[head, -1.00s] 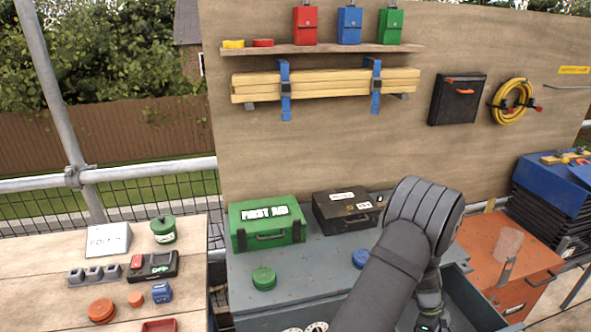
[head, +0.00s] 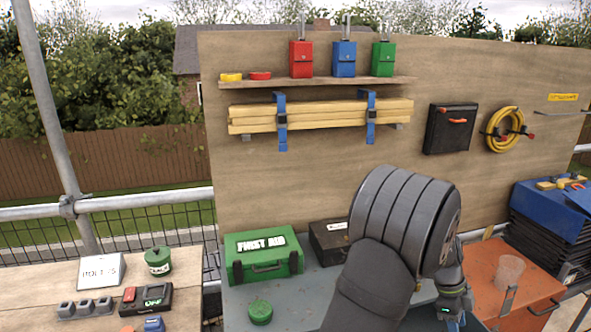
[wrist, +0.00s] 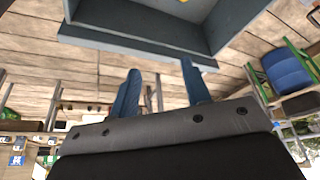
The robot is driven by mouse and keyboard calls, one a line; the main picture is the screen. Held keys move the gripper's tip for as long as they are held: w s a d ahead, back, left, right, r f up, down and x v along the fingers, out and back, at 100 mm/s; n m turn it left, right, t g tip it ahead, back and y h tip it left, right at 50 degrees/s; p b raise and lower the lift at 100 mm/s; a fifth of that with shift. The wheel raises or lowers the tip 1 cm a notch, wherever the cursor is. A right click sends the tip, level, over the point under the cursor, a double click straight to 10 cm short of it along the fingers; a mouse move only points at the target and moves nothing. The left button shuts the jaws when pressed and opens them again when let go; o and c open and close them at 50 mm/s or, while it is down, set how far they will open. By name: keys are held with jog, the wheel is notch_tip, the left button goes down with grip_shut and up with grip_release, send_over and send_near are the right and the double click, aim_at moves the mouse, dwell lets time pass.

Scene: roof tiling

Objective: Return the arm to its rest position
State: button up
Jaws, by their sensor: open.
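My gripper (wrist: 162,92) shows in the wrist view with its two blue-grey fingers spread apart and nothing between them. Beyond the fingertips are wooden boards and a grey open drawer or box (wrist: 140,32). In the head view my dark grey arm rises from the bottom centre and bends over the grey workbench (head: 290,312). My wrist hangs down on the right of the bend, and the fingers are not clear there. The arm covers part of the black case (head: 328,238).
A green first aid box (head: 263,257) and a green round lid (head: 260,312) are on the workbench. An orange cabinet (head: 490,262) with a clear cup (head: 509,270) stands right. A wooden table (head: 60,300) with small items is left. A plywood board (head: 300,185) stands behind.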

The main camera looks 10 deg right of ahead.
notch_tip(320, 180, up, 9)
jog(key=w+a+n+t+h, duration=0.1)
jog(key=w+a+n, duration=0.4)
jog(key=w, duration=0.7)
jog(key=w+a+n+t, duration=0.2)
jog(key=w+a+n, duration=0.3)
jog(key=w+a, duration=0.4)
jog(key=w, duration=0.4)
jog(key=shift+f+h, duration=0.4)
